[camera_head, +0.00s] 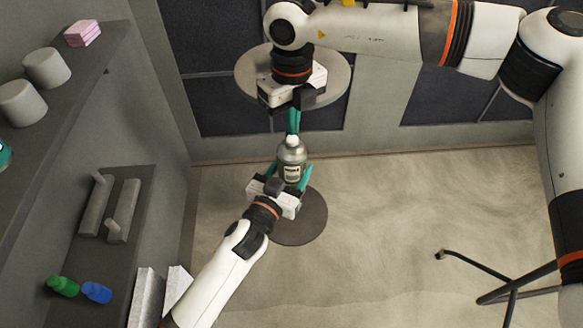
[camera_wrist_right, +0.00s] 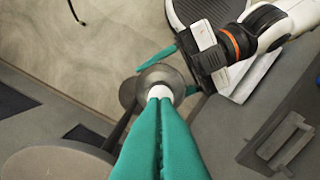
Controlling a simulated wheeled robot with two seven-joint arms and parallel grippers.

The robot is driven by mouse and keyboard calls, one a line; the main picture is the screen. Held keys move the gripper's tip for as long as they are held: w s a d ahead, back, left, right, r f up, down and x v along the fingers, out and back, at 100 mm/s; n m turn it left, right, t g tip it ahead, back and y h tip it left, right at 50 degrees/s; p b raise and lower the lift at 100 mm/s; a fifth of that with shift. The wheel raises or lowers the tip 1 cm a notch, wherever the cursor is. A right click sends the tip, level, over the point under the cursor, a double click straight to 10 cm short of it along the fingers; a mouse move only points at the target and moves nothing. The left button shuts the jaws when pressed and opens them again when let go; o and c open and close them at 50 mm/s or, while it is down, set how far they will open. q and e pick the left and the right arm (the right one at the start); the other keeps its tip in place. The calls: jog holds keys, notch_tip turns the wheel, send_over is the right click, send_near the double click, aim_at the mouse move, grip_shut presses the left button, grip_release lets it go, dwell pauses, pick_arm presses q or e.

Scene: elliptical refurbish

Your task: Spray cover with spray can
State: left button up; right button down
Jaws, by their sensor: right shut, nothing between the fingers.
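A metallic spray can (camera_head: 291,158) with a white nozzle stands upright near the middle of the head view. It also shows from above in the right wrist view (camera_wrist_right: 162,75). My left gripper (camera_head: 291,178) has its teal fingers on either side of the can's body and holds it. My right gripper (camera_head: 294,121) comes down from above, its teal fingers pressed together, tips at the white nozzle. Nothing is between them. In the right wrist view the shut fingers (camera_wrist_right: 159,105) overlap the nozzle's edge; contact is hard to tell. I cannot single out the cover.
A round grey tabletop (camera_head: 247,80) stands behind my right gripper. A dark round disc (camera_head: 310,218) lies below the can. Shelves at left hold grey cylinders (camera_head: 47,68), a pink stack (camera_head: 82,33), a green bottle (camera_head: 63,286) and a blue bottle (camera_head: 97,292). A black tube frame (camera_head: 508,288) stands lower right.

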jog(key=shift+f, duration=0.2)
jog(key=shift+f, duration=1)
jog(key=shift+r, duration=2.55)
jog(key=shift+r, duration=0.1)
notch_tip(320, 180, up, 12)
